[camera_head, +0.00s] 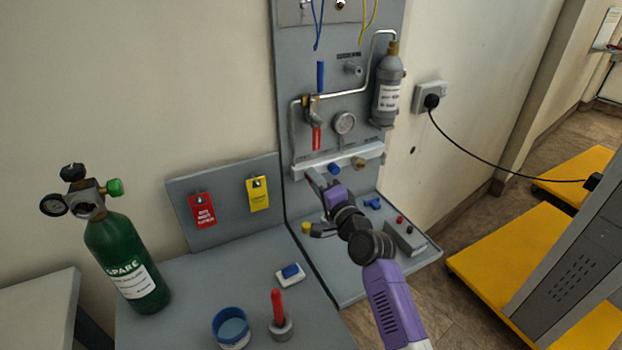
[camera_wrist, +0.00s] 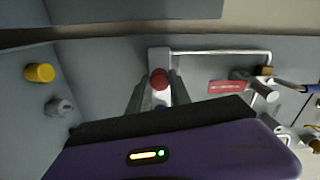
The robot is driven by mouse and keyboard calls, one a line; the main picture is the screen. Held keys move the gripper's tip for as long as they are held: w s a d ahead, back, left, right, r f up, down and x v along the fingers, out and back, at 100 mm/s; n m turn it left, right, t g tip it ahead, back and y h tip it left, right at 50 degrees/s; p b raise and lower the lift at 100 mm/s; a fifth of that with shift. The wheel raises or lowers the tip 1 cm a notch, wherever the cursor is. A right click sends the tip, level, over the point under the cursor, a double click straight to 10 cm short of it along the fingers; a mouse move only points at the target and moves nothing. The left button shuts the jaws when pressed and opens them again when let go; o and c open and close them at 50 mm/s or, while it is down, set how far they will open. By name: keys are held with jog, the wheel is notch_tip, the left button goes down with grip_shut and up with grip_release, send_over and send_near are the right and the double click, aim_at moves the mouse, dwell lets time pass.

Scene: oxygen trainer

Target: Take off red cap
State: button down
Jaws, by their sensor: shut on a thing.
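The red cap (camera_wrist: 159,77) shows in the wrist view, at a white rail, between the two fingers of my gripper (camera_wrist: 158,88). The fingers are shut on it, one on each side. In the head view my gripper (camera_head: 317,180) is at the left end of the white rail (camera_head: 345,158), on the lower part of the upright grey panel. There the red cap is hidden by the gripper. A blue cap (camera_head: 333,168) and a brass fitting (camera_head: 358,163) sit farther right along the rail.
A grey cylinder (camera_head: 388,90), a gauge (camera_head: 345,123) and a red tag (camera_head: 317,138) are on the panel above. A green cylinder (camera_head: 125,260), a blue-rimmed tub (camera_head: 231,328) and a red-handled tool (camera_head: 278,310) stand on the bench. A yellow knob (camera_wrist: 39,73) shows in the wrist view.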

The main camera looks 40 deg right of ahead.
jog(key=shift+f, duration=0.15)
jog(key=n+b, duration=0.2)
jog(key=n, duration=0.1)
dwell(0.3)
jog(key=n+b, duration=0.3)
jog(key=shift+n, duration=0.4)
